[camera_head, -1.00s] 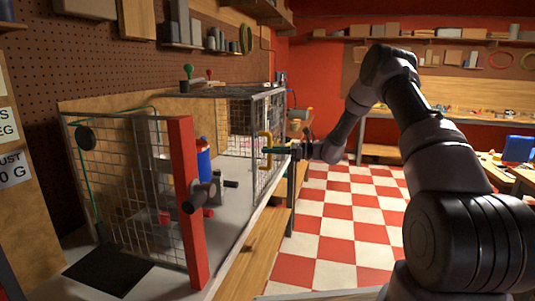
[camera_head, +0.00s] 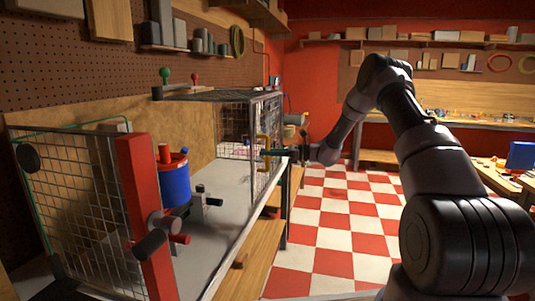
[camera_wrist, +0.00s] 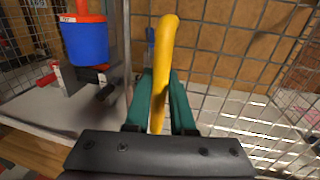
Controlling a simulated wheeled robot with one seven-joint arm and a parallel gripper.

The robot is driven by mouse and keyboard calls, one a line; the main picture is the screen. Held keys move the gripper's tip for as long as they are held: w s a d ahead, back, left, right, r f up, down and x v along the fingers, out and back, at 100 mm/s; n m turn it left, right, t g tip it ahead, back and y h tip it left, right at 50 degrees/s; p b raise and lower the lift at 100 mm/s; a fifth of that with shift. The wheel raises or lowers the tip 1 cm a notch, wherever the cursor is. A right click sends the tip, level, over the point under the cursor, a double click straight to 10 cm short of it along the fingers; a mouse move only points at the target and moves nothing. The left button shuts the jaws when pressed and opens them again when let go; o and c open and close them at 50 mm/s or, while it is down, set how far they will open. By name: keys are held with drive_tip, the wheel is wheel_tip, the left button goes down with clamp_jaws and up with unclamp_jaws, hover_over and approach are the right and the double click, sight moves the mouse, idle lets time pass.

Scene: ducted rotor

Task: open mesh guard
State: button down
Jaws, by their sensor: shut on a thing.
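The mesh guard (camera_head: 262,120) is a grey wire cage with a dark top at the far part of the left bench. Its upright yellow handle (camera_head: 264,152) faces the aisle. My gripper (camera_head: 274,152) is shut on this handle. In the wrist view, the green fingers (camera_wrist: 161,105) lie on both sides of the yellow handle (camera_wrist: 166,45), with mesh behind it. A blue cylinder (camera_head: 175,180) with a red top stands on the bench nearer to me, outside the cage. It also shows at left in the wrist view (camera_wrist: 86,42).
A fixed-looking mesh panel (camera_head: 75,200) with a red post (camera_head: 147,220) and dark knobs stands at the near left. A green knob (camera_head: 165,75) rises near the guard's top. The checkered floor (camera_head: 335,215) is clear.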

drive_tip(key=c, duration=0.8)
unclamp_jaws()
drive_tip(key=shift+o, duration=0.2)
drive_tip(key=shift+d, duration=0.1)
drive_tip(key=s+d, duration=0.1)
drive_tip(key=d, duration=0.9)
drive_tip(key=shift+s+d, duration=0.25)
drive_tip(key=shift+s, duration=0.05)
